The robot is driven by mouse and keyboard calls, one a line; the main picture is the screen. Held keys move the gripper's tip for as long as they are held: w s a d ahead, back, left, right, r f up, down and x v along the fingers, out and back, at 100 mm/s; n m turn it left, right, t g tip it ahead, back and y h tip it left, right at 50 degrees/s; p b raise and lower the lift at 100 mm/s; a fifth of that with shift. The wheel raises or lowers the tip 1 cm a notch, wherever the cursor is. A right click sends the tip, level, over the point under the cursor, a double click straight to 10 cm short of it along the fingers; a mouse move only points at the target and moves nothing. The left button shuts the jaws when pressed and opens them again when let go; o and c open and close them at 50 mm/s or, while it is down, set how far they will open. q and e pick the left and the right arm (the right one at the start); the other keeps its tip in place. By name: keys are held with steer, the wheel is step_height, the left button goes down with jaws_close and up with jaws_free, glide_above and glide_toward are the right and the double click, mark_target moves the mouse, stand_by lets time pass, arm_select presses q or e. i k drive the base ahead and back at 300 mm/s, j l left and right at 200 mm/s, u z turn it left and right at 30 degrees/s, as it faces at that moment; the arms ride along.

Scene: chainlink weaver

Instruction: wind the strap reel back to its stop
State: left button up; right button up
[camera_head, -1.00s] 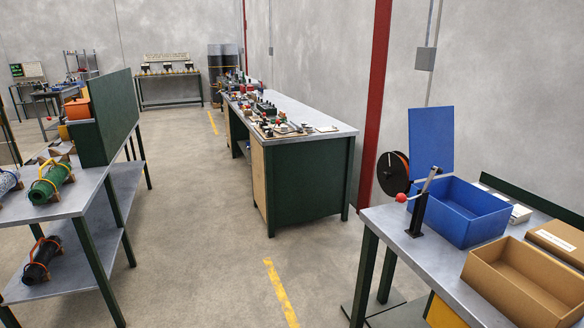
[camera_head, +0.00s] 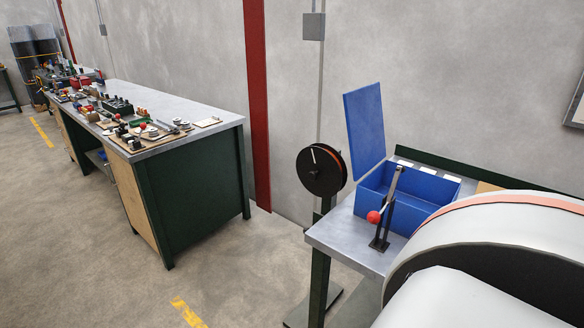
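The strap reel (camera_head: 318,178) is a black disc with a short white mark near its top and an orange band showing along its right rim. It stands upright at the left end of a grey-topped table (camera_head: 328,236), above a dark post. No hand is on it. Neither of my grippers is in view. A large white curved part with an orange stripe, apparently my own arm, fills the lower right and hides much of the table.
A lever with a red knob (camera_head: 374,217) stands on the table before a blue open bin (camera_head: 421,210) and an upright blue panel (camera_head: 365,128). A long green workbench (camera_head: 206,193) with small parts is at left. The floor (camera_head: 100,270) between is clear.

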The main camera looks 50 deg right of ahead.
mark_target(321, 170)
steer(key=i+z, duration=0.25)
steer(key=i, duration=0.15)
steer(key=i+j+z, duration=0.5)
steer(key=i, duration=0.25)
steer(key=i+j+z, duration=0.25)
steer(key=z, duration=0.2)
steer(key=i+j+z, duration=0.45)
steer(key=k+l, duration=0.1)
